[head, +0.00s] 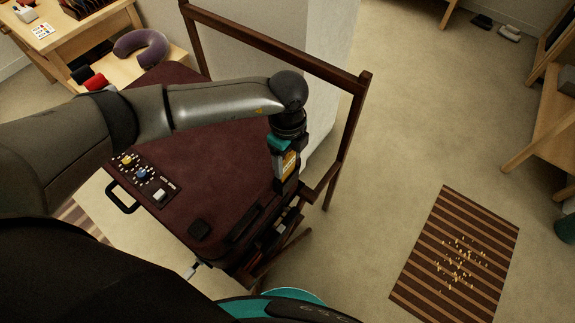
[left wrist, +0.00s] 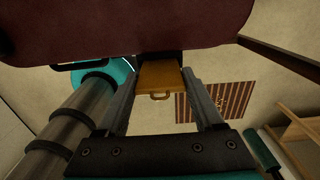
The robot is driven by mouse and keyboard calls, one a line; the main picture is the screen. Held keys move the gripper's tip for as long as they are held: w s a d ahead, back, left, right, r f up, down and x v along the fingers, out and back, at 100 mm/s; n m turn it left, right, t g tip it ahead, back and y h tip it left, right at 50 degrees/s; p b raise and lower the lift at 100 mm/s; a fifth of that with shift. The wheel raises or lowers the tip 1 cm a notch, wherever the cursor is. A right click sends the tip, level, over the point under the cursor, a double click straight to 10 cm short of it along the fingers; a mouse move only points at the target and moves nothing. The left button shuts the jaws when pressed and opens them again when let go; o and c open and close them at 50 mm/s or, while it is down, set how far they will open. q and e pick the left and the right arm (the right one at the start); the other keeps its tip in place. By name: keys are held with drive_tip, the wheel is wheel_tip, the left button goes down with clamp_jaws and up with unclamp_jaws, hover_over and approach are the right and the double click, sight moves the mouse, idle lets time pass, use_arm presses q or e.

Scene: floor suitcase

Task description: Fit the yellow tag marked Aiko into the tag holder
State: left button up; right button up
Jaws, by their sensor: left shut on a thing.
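The yellow tag (left wrist: 160,76) is between the fingers of my left gripper (left wrist: 162,84), which is shut on it. Its small loop is on the side towards the wrist camera. Its far end meets a dark piece at the edge of the maroon suitcase (left wrist: 110,30); I cannot tell whether it is inside the holder or only in front of it. In the head view my left gripper (head: 286,183) points down at the right edge of the suitcase (head: 205,140), with the yellow tag (head: 288,163) showing at it. The lettering cannot be read. My right gripper is not in view.
The suitcase lies on a dark wooden rack (head: 355,110) with a raised rail. A striped mat (head: 425,275) with small scattered bits lies at right. The floor between is clear.

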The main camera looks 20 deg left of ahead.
sight(288, 167)
use_arm(q)
drive_tip(key=shift+f, duration=1.45)
drive_tip(key=shift+f+b, duration=0.1)
drive_tip(key=shift+b, duration=0.2)
drive_tip(key=o, duration=1.3)
drive_tip(key=shift+r, duration=0.2)
wheel_tip(288, 167, up, 12)
drive_tip(key=p, duration=0.2)
drive_tip(key=shift+p, duration=0.35)
